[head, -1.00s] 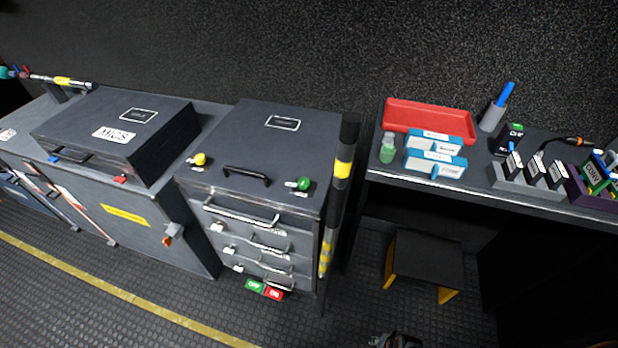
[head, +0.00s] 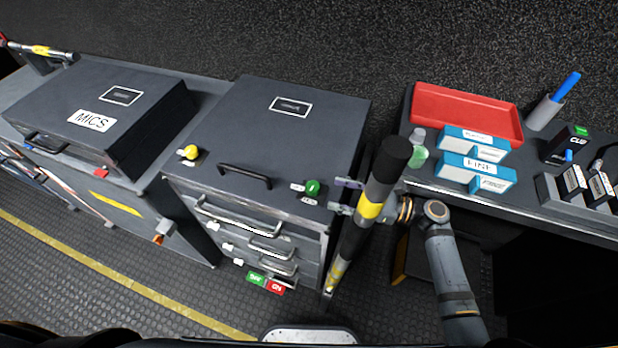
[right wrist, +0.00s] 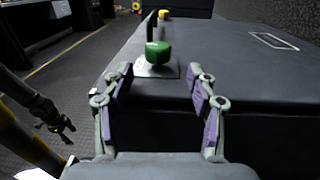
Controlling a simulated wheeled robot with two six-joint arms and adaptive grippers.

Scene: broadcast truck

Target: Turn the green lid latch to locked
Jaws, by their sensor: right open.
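The green lid latch (head: 313,187) is a round knob on a small plate at the front right corner of the dark case lid (head: 300,140). My right gripper (head: 344,196) is open just right of the latch, one finger on each side of its line, not touching it. In the right wrist view the green latch (right wrist: 157,52) stands ahead of and between the open fingers (right wrist: 161,80), with a dark upright piece behind it. A dark gripper, seemingly my left (right wrist: 62,122), shows small at the left there; its jaws are unclear. It is not in the head view.
A MICS case (head: 95,110) is left; a desk with a red tray (head: 465,108) is right.

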